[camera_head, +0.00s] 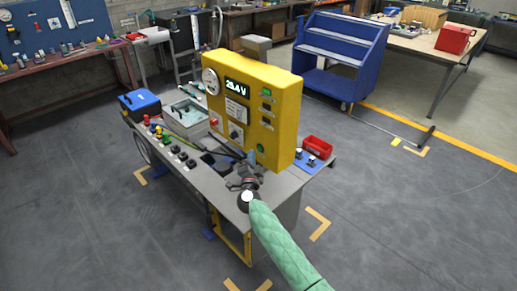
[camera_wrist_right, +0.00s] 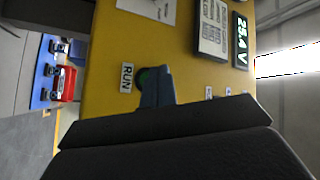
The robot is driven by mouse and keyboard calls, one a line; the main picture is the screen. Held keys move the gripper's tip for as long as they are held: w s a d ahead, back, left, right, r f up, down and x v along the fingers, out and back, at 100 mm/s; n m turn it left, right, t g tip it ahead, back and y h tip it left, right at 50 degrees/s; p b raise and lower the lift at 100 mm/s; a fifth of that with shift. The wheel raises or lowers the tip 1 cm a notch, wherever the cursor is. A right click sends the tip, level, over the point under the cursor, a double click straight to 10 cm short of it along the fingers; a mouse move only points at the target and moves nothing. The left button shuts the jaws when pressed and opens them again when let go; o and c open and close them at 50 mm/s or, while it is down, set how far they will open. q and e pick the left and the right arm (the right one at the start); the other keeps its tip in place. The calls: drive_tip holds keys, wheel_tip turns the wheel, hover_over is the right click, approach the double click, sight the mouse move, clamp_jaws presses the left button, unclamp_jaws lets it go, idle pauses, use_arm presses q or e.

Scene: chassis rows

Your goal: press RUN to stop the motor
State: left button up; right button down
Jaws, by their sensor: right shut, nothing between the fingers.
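The yellow control panel (camera_head: 250,105) stands upright on the bench, its display (camera_head: 237,88) reading 25.4 V. The green RUN button (camera_head: 260,148) is low on its front face. In the wrist view the RUN label (camera_wrist_right: 127,78) sits beside the green button (camera_wrist_right: 142,80), which is partly hidden by a blue fingertip. My right gripper (camera_head: 251,157) is shut and empty, with its fingertips right by the button. It also shows in the wrist view (camera_wrist_right: 156,86). I cannot tell whether the tip touches the button. My left gripper is not in view.
The grey bench (camera_head: 228,190) carries a red bin (camera_head: 317,147) at right, a blue box (camera_head: 139,104) and a grey case (camera_head: 184,113) at left, and several knobs along its front. A blue cart (camera_head: 340,55) stands behind. The floor in front is clear.

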drive_tip(key=shift+s+a+p, duration=0.65)
drive_tip(key=shift+s+a, duration=0.8)
drive_tip(key=shift+a, duration=0.2)
drive_tip(key=s+a+p, duration=0.1)
drive_tip(key=s+a, duration=0.2)
drive_tip(key=a, duration=0.1)
drive_tip(key=shift+s, duration=0.3)
